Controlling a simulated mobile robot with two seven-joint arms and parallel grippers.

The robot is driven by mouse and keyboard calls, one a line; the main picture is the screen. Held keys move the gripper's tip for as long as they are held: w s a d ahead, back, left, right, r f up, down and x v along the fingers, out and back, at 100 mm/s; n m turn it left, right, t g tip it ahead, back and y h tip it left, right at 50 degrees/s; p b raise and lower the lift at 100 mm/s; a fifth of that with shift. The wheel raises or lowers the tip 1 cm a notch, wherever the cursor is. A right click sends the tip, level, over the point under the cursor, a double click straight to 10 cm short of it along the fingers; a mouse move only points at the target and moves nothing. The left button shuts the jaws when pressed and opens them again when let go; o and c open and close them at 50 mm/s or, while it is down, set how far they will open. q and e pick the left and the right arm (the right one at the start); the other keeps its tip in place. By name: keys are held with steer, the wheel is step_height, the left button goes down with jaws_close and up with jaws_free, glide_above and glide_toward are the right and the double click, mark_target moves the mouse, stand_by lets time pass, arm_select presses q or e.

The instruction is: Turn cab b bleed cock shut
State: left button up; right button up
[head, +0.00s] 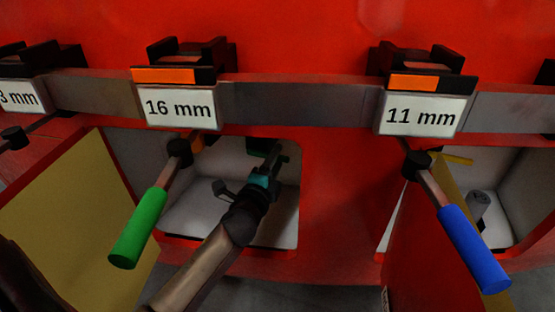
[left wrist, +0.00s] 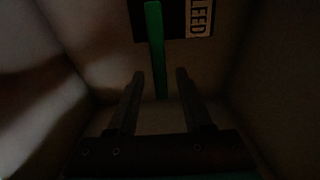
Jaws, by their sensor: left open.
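The bleed cock's green handle (left wrist: 154,45) stands upright in the left wrist view, beside a partly cut-off label (left wrist: 198,18) reading "LEED". In the head view a dark green part (head: 262,146) shows at the top of the open compartment below the 16 mm sign, mostly in shadow. My left gripper (head: 252,172) reaches into that compartment. In the left wrist view its two fingers (left wrist: 160,74) are apart, one on each side of the handle's lower end in the picture. I cannot tell how deep the handle sits between them. My right gripper is not in view.
A green-gripped lever (head: 139,228) hangs left of my arm under the 16 mm sign (head: 180,109). A blue-gripped lever (head: 474,250) hangs under the 11 mm sign (head: 421,115). The compartment's pale walls (head: 178,216) surround my gripper closely. A yellow-faced open door (head: 75,215) stands at left.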

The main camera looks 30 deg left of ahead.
arm_select(q)
steer(key=shift+x, duration=0.8)
steer(key=shift+s, duration=0.1)
jaws_close()
stand_by(0.9)
